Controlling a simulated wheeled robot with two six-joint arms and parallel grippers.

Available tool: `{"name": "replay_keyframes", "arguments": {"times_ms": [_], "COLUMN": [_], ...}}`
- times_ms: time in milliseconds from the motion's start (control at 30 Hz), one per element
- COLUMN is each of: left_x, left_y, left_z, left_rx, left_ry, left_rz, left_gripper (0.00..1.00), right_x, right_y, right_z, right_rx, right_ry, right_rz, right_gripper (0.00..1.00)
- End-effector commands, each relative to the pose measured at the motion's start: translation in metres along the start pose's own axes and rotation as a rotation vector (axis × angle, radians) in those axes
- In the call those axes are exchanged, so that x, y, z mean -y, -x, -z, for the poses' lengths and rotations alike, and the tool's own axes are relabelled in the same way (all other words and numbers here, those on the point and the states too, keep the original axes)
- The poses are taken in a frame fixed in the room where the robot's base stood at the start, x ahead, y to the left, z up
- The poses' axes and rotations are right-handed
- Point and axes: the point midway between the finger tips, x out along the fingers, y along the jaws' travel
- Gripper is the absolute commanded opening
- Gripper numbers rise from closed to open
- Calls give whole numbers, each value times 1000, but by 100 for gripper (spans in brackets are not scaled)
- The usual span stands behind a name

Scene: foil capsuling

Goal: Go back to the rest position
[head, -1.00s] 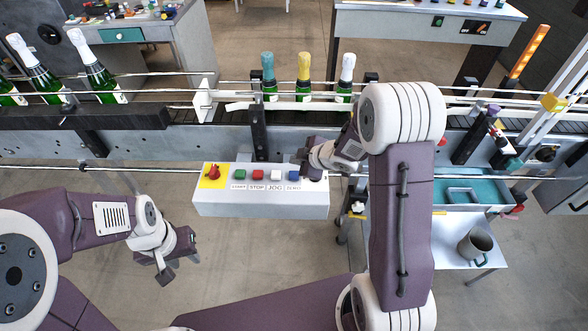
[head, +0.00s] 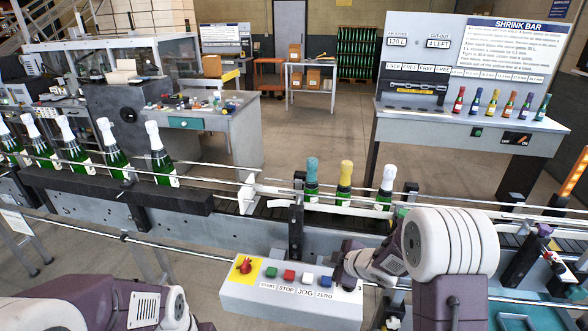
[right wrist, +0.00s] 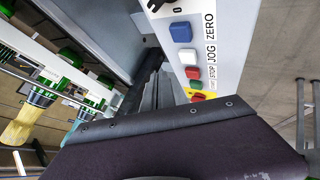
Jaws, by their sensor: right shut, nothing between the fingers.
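My right gripper (head: 343,268) is shut and empty at the right end of the control box, close to the blue ZERO button (head: 325,282). Whether it touches the box I cannot tell. In the right wrist view the blue button (right wrist: 181,32) shows uncovered, beyond the dark gripper body. My left arm (head: 140,303) is low at the left of the head view; its gripper is mostly cut off by the bottom edge, so its jaws cannot be judged.
The control box (head: 290,303) carries a red knob (head: 244,265) and several buttons. Behind it runs the conveyor, with bottles topped teal (head: 312,170), yellow (head: 345,173) and white (head: 388,177). White-topped bottles (head: 158,150) stand at left. A shrink-bar bench (head: 460,118) stands behind.

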Motion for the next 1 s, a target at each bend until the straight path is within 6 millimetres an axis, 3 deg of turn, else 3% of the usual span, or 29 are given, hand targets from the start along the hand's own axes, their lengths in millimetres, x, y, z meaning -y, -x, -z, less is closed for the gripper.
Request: {"name": "replay_keyframes", "arguments": {"times_ms": [100,167,200,267,400,500,600,667,1000], "left_x": [0,0,0,0,0,0,0,0,0], "left_y": [0,0,0,0,0,0,0,0,0], "left_z": [0,0,0,0,0,0,0,0,0], "left_rx": [0,0,0,0,0,0,0,0,0], "left_ry": [0,0,0,0,0,0,0,0,0], "left_rz": [0,0,0,0,0,0,0,0,0], "left_gripper": [36,36,36,36,36,36,36,36,36], "right_x": [-19,-22,-16,7,90,137,163,168,168], "right_y": [26,49,65,87,128,146,157,161,161], "right_z": [42,45,34,10,-37,-49,-51,-52,-52], "right_rx": [-46,10,83,211,491,636,723,748,751], "right_ry": [33,-68,-190,-402,-862,-1067,-1175,-1199,-1202], "right_rz": [-69,-118,-136,-134,-43,34,82,93,91], "right_gripper": [0,0,0,0,0,0,0,0,0]}}
